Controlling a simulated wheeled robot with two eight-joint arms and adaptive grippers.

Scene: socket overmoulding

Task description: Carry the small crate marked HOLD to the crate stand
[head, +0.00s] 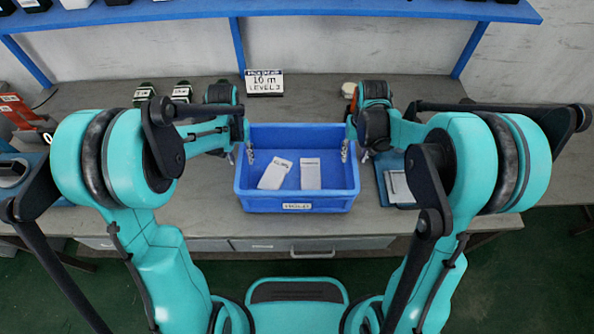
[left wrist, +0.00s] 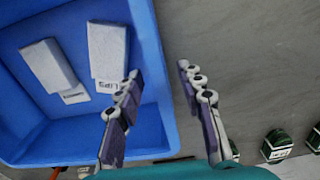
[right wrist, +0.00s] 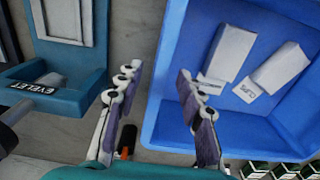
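The blue crate marked HOLD (head: 297,206) stands on the grey bench between my arms, with two white boxes inside, a left box (head: 275,174) and a right box (head: 311,173). My left gripper (head: 249,153) is open at the crate's left wall. In the left wrist view one finger is inside the crate (left wrist: 150,60) and the other outside, with gaps to the wall. My right gripper (head: 347,151) is open at the right wall. In the right wrist view its fingers likewise stand on either side of the crate wall (right wrist: 165,75). I cannot make out a crate stand.
A teal tray marked EYELET (right wrist: 60,95) sits close to the crate's right. A sign (head: 264,82) stands behind the crate, with green-and-black items (head: 182,91) to its left. A blue shelf (head: 300,9) spans above.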

